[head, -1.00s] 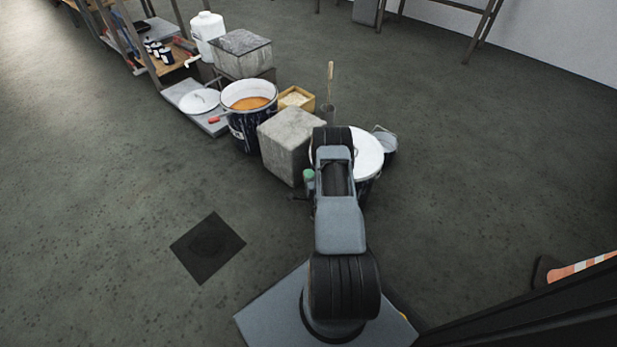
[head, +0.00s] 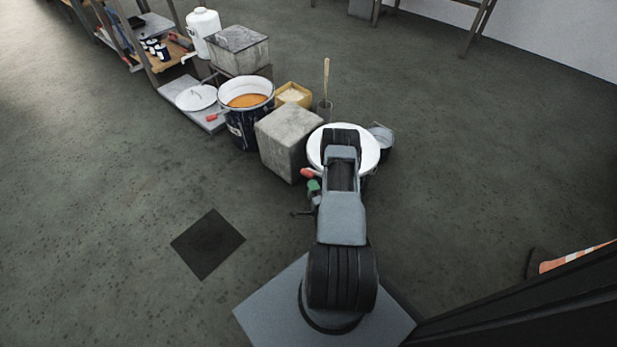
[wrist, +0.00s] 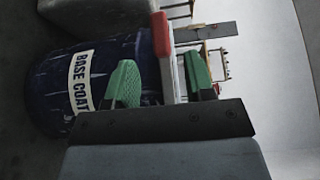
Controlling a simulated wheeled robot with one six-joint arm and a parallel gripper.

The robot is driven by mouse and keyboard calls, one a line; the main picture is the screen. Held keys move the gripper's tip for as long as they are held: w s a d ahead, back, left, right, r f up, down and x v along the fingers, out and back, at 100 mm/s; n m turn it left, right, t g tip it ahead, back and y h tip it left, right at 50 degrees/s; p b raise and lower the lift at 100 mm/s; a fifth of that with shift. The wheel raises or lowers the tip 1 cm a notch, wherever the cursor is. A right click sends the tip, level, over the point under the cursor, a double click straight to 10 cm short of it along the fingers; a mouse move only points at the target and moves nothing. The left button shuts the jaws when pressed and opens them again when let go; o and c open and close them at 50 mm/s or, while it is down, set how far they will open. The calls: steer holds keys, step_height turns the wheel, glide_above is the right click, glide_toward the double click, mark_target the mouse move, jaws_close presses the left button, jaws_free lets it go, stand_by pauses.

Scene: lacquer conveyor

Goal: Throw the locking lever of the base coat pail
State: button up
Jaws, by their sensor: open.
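The base coat pail (wrist: 95,75) is dark blue with a white label and appears tipped sideways in the wrist view. In the head view its white lid (head: 370,153) shows, while my arm hides much of its body. The locking lever's red grip (wrist: 161,34) stands at the lid edge; it also shows in the head view (head: 308,173) left of my arm. My gripper (wrist: 162,84) is open, its green pads apart on either side of the pale lid edge, just below the red grip. Whether the pads touch anything I cannot tell.
A grey block (head: 288,142) stands close left of the pail. Beyond it are an open pail of orange liquid (head: 246,118), a yellow box (head: 293,94) and a cup with a stick (head: 325,108). A metal pan (head: 382,137) sits right. The front-left floor is clear.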

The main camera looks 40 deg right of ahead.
steer(key=shift+p+v, duration=0.5)
steer(key=shift+v, duration=2.45)
steer(key=shift+c, duration=0.4)
